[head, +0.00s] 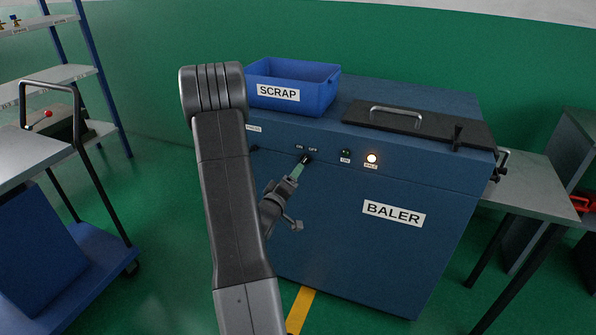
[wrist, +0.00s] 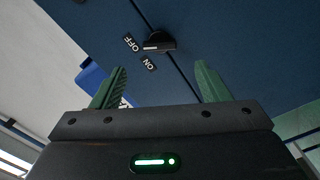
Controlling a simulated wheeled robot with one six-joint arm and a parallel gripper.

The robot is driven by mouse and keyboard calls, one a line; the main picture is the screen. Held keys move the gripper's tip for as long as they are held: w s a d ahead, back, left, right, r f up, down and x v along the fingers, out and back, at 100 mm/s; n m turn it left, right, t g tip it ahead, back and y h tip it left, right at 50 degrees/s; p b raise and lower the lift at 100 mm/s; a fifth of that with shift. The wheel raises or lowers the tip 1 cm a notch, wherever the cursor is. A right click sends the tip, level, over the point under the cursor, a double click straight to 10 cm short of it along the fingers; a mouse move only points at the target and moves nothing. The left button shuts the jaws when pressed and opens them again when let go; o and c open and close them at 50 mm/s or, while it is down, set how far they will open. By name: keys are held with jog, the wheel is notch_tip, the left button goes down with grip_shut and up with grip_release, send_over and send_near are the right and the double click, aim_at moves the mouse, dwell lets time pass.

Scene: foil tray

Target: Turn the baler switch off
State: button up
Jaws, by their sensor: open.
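The baler (head: 350,220) is a dark blue cabinet. Its switch is a small black knob (wrist: 160,42) with a white mark, beside the OFF label (wrist: 132,43) and the ON label (wrist: 149,64). I cannot tell for sure which label the mark points to. In the head view the switch (head: 307,158) sits just below the labels, partly behind the green fingertips. My gripper (head: 299,167) is open and empty in front of the panel; in the wrist view its green fingers (wrist: 160,76) are spread, with the knob beyond the gap between them.
A dark lamp (head: 346,153) and a lit lamp (head: 372,157) are right of the switch. A blue SCRAP bin (head: 315,93) and a black lid with a handle (head: 420,124) are on top. A cart (head: 70,225) stands left, a grey table (head: 530,185) right.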

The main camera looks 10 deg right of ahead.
aim_at(303, 163)
jog(key=v, duration=0.6)
jog(key=x, duration=1.4)
jog(key=shift+s+p, duration=0.1)
jog(key=shift+p, duration=0.25)
